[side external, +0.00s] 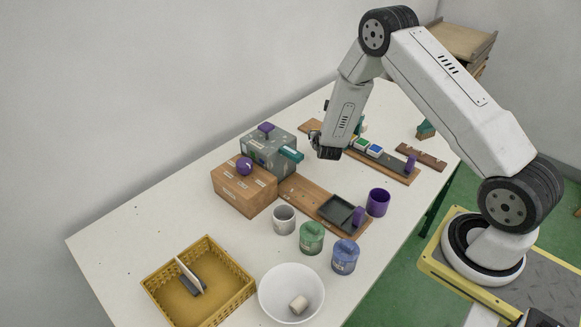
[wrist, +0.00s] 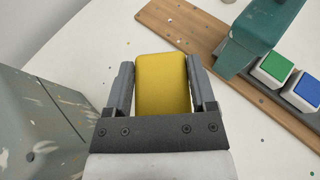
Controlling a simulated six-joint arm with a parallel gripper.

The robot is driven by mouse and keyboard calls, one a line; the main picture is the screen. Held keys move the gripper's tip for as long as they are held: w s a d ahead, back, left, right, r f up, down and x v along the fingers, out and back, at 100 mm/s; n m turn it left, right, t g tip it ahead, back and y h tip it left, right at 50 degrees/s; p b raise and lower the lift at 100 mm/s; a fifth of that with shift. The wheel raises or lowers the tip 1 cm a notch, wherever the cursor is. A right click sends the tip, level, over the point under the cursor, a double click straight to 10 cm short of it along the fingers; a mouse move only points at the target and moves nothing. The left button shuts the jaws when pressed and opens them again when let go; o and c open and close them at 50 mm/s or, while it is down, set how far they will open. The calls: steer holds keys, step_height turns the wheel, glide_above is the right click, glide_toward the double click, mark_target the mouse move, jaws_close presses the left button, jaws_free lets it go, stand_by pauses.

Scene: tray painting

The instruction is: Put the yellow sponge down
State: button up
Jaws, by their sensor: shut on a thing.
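In the wrist view, the yellow sponge (wrist: 163,84) sits between the two dark fingers of my gripper (wrist: 162,85), which is shut on it. White table surface with small specks shows around and beyond the sponge. In the side view, my gripper (side external: 325,146) is over the far part of the table, just right of the grey paint-spattered box. The sponge cannot be made out there, and its height above the table is hard to tell.
The grey box (wrist: 38,125) stands close on the left. A wooden board (wrist: 190,35) with a teal piece (wrist: 265,35), a green block (wrist: 275,68) and a blue block (wrist: 306,91) lies to the right. A yellow basket (side external: 203,284) and white bowl (side external: 275,285) stand nearer the front.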

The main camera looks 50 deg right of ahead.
mark_target(313, 154)
steer(key=shift+w+d+f, duration=0.25)
steer(key=shift+w+f, duration=0.4)
steer(key=shift+f, duration=0.15)
steer(key=shift+w+d+f, duration=0.2)
steer(key=shift+w+f, duration=0.4)
steer(key=shift+f, duration=0.2)
steer(key=shift+w+f, duration=0.15)
steer(key=shift+f, duration=0.05)
steer(key=shift+w+f, duration=0.1)
steer(key=shift+f, duration=1.5)
steer(key=shift+f, duration=0.15)
steer(key=o, duration=1.1)
steer(key=shift+r, duration=0.2)
steer(key=shift+v, duration=6)
